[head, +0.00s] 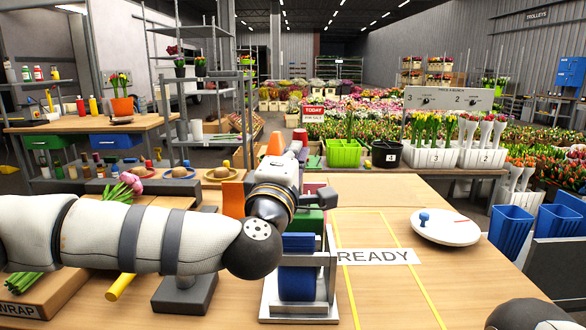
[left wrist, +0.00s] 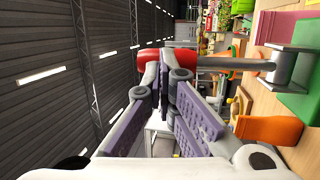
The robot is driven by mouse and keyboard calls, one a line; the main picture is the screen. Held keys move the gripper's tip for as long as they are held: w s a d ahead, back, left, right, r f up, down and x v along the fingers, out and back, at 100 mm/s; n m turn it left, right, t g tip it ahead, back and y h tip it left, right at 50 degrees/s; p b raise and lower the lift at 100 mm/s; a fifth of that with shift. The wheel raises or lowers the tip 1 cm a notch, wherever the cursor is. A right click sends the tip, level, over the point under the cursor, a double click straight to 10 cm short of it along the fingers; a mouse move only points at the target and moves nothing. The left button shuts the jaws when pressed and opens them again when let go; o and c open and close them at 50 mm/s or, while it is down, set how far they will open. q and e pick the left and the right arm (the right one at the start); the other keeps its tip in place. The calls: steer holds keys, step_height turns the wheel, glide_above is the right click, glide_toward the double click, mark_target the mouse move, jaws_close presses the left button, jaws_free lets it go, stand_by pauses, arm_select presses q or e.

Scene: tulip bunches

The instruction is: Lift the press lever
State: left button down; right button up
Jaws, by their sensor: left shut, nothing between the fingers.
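The press lever's red grip (head: 300,135) shows just beyond my left gripper (head: 300,154) in the head view. In the left wrist view, which is turned on its side, the red grip (left wrist: 153,56) sits at the end of a grey rod (left wrist: 235,63) that runs to a grey block. My left gripper (left wrist: 166,82) is shut and empty, its tips close by the red grip; I cannot tell whether they touch it. My arm and wrist hide most of the press in the head view. My right gripper is not in view.
A metal frame holding a blue roll (head: 298,272) stands close to my left wrist. A white "READY" label (head: 378,257) lies in a yellow outline on the table. A white plate (head: 446,227) with a blue knob is at the right. An orange cone (head: 275,144) shows behind the wrist.

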arm_select(q)
steer(key=w, duration=0.3)
steer(key=shift+w+a+r, duration=0.1)
steer(key=shift+w+r, duration=0.05)
steer(key=shift+w+b, duration=0.45)
steer(key=shift+w, duration=1.6)
